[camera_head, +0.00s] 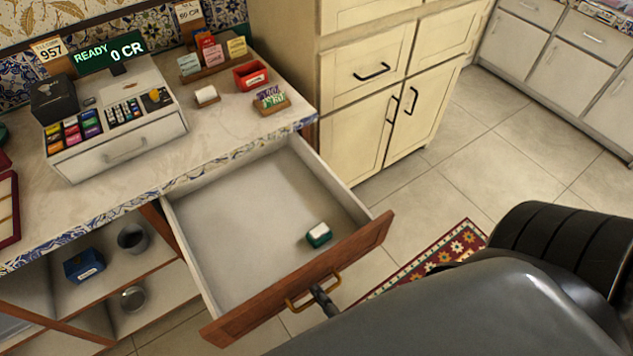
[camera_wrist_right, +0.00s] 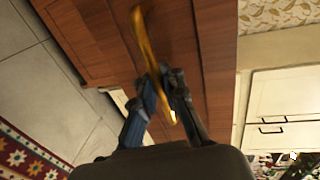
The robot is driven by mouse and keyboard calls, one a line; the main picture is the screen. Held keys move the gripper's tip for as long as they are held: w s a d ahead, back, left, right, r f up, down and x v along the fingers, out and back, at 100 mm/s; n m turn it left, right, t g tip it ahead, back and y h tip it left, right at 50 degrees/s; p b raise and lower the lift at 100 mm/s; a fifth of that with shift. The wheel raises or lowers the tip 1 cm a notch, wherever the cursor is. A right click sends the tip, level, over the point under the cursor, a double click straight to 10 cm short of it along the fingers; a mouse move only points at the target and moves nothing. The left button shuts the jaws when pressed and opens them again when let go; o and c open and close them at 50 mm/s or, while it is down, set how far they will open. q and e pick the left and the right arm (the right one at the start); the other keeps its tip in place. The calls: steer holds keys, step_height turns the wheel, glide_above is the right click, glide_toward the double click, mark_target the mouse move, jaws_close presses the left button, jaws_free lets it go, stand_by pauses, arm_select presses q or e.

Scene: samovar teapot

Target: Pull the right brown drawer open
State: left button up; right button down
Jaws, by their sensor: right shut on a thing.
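The brown drawer (camera_head: 252,322) under the counter stands pulled well out, its pale inside (camera_head: 250,215) showing. A small green and white box (camera_head: 318,234) lies in it near the front. My right gripper (camera_head: 322,296) is at the brass handle (camera_head: 300,297) on the drawer front, mostly hidden behind my own arm. In the right wrist view my right gripper (camera_wrist_right: 165,85) has its fingers closed around the brass handle (camera_wrist_right: 143,40), against the brown drawer front (camera_wrist_right: 100,40). My left gripper is in neither view.
A cash register (camera_head: 115,125) and a red box (camera_head: 251,75) stand on the counter. Open shelves left of the drawer hold a blue box (camera_head: 84,265) and metal cups. Cream cabinets (camera_head: 372,75) stand behind. A patterned rug (camera_head: 430,255) lies on the floor.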

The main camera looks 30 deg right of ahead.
steer(key=shift+r, duration=0.1)
steer(key=c, duration=1.4)
jaws_free()
steer(key=shift+c, duration=0.2)
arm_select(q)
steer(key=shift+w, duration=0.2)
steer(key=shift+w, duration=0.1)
arm_select(e)
steer(key=shift+s, duration=0.1)
steer(key=v, duration=1.1)
steer(key=shift+s, duration=0.4)
